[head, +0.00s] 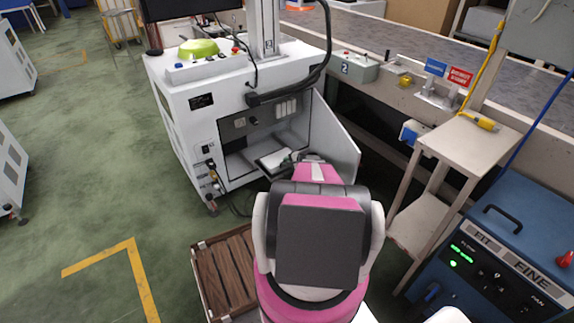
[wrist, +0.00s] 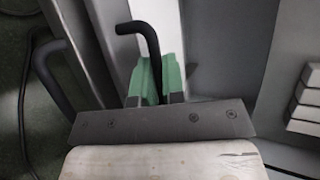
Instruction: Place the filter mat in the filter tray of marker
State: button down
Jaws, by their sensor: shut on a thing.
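A pale flat piece with a dark edge (head: 274,159), which I take to be the filter mat, is at the open lower bay of the white machine. My gripper (head: 312,158) is at its right end. A second bent black rod (wrist: 62,75) shows at left. I cannot clearly make out the filter tray.
The white machine (head: 185,110) has its grey door (head: 338,145) swung open to the right of the bay. A slatted brown pallet (head: 225,275) lies on the floor in front. A beige stand (head: 470,140) and blue unit (head: 500,240) are at right.

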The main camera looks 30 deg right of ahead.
notch_tip(320, 180, down, 2)
jog(key=shift+f, duration=0.15)
jog(key=c, duration=1.2)
grip_release()
jog(key=shift+s, duration=0.1)
